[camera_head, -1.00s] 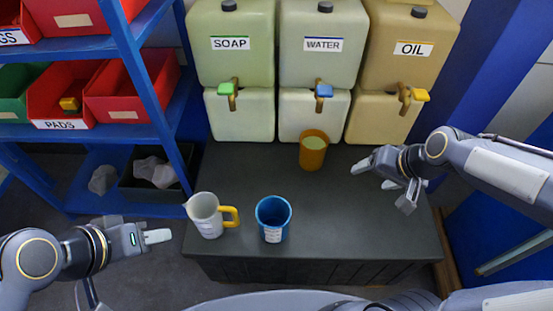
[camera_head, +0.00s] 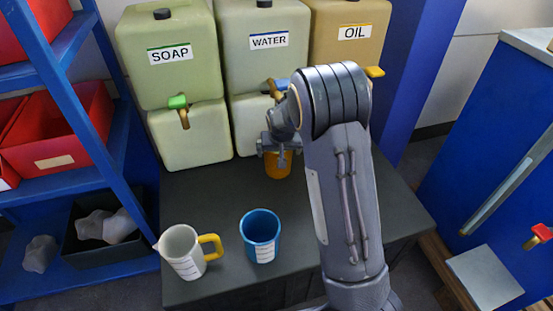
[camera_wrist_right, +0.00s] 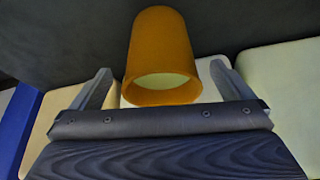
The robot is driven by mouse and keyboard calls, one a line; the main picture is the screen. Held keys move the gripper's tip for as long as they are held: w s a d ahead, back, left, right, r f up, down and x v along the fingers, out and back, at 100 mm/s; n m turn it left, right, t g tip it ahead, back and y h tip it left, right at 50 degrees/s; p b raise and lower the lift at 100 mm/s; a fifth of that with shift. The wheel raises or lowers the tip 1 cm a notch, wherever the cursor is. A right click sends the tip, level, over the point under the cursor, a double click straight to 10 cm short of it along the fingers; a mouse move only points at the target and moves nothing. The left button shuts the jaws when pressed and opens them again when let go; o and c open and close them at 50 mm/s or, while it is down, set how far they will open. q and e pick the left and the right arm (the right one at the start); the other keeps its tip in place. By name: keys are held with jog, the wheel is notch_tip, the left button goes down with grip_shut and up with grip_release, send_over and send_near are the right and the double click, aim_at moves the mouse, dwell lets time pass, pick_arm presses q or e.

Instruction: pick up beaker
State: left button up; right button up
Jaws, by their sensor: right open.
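The orange beaker (camera_head: 278,169) stands upright at the back of the dark table, under the WATER container, partly hidden by my right arm. My right gripper (camera_head: 276,146) is open at the beaker. In the right wrist view, the beaker (camera_wrist_right: 160,50) shows between the two spread fingers of my right gripper (camera_wrist_right: 160,88), with a gap on each side. The beaker's inside looks pale. A blue cup (camera_head: 261,238) with a white label stands at the table's front. My left gripper is out of view.
A white jug (camera_head: 181,252) with a yellow handle stands left of the blue cup. SOAP (camera_head: 172,55), WATER (camera_head: 262,45) and OIL (camera_head: 350,40) containers with taps line the back. A blue shelf (camera_head: 110,150) with red bins is at the left.

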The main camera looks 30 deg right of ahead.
jog(key=w, duration=0.1)
jog(key=w+d, duration=0.1)
jog(key=w, duration=0.1)
jog(key=shift+d, duration=0.25)
jog(key=b+x, duration=0.1)
jog(key=x, duration=0.4)
jog(key=c, duration=1.3)
jog(key=shift+w+r, duration=0.1)
jog(key=shift+r, duration=0.05)
jog(key=shift+c, duration=1.2)
jog(key=shift+r, duration=0.1)
